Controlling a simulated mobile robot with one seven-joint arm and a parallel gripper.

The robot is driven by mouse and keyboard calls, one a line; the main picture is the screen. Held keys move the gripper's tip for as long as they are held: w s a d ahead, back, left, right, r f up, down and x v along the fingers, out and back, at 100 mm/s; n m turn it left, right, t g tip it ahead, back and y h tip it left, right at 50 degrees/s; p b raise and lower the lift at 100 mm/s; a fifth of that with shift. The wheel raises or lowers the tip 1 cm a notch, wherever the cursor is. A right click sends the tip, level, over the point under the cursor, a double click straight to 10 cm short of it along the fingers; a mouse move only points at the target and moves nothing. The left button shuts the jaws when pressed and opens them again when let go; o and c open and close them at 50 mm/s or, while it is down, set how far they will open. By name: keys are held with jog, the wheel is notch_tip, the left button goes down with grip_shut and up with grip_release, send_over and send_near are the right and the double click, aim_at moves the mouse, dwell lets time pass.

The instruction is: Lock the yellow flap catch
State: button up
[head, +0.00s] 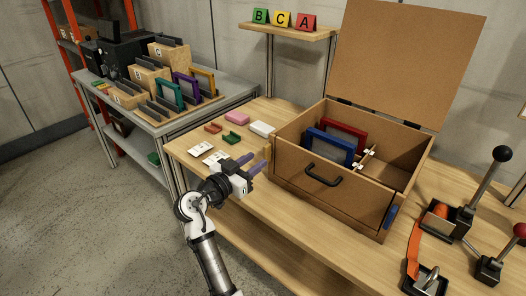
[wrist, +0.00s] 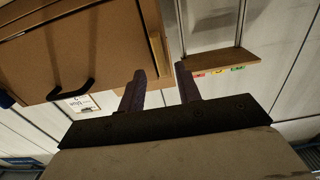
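The yellow flap catch (head: 267,154) is a small upright strip at the left front corner of the brown wooden box (head: 335,205). It also shows in the wrist view (wrist: 157,54) along the box's edge, just beyond the fingertips. My gripper (head: 254,165) is just left of the catch, with its two dark fingers pointing toward it. In the wrist view the fingers (wrist: 161,72) are apart with nothing between them. I see a small gap between fingers and catch, but cannot tell its depth. A blue catch (head: 391,216) sits at the box's right front corner.
The box's lid (head: 405,65) stands open, and blue (head: 330,148) and red (head: 346,133) frames stand inside. A black handle (head: 323,176) juts from its front. Small blocks and cards lie left of the box. Clamps with levers (head: 455,215) stand at the right.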

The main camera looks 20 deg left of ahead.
aim_at(264, 154)
jog(key=shift+p+x, duration=0.4)
jog(key=shift+x, duration=1.95)
grip_shut()
